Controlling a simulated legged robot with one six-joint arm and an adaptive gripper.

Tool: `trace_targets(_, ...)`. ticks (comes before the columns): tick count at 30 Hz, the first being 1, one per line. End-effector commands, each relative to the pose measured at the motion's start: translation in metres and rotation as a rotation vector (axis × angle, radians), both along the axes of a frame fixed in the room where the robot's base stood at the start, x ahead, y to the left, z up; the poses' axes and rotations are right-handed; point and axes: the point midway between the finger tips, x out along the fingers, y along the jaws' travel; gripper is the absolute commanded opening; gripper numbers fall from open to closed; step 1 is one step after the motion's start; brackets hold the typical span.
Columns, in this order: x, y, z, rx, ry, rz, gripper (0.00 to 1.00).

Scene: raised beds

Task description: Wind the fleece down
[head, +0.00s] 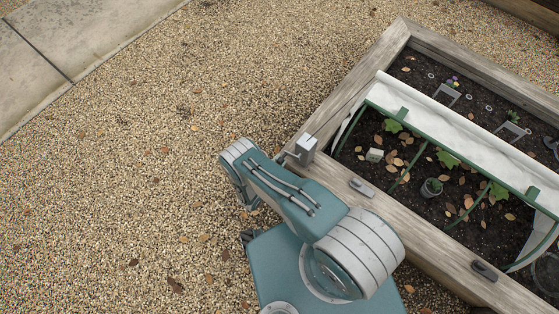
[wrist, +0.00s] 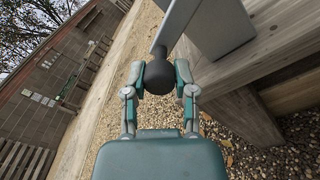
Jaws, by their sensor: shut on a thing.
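The white fleece (head: 465,138) lies gathered in a long band along the top of green hoops (head: 424,134) over the raised bed. The bed's near side under the hoops is uncovered. A grey winder box (head: 306,146) stands on the bed's wooden rim, with a crank on its outer side. In the wrist view, the crank arm (wrist: 173,27) ends in a round black knob (wrist: 159,78). My gripper (wrist: 160,71) is shut on this knob, one finger on each side. In the head view my own arm hides the gripper.
The bed's rim (head: 428,237) carries two small grey fittings (head: 362,187) (head: 484,270). A small potted plant (head: 431,187), a pale block (head: 375,155), leafy plants and fallen leaves are on the soil.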

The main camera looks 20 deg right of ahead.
Motion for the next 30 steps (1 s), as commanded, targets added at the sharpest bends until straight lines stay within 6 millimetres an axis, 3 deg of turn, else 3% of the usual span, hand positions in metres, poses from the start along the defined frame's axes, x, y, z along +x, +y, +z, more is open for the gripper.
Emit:
trace_targets(14,-0.002,-0.003,-0.007,-0.078,0.111,-0.002,0.00)
trace_targets(30,-0.016,-0.014,-0.027,-0.366,0.507,-0.002,0.00)
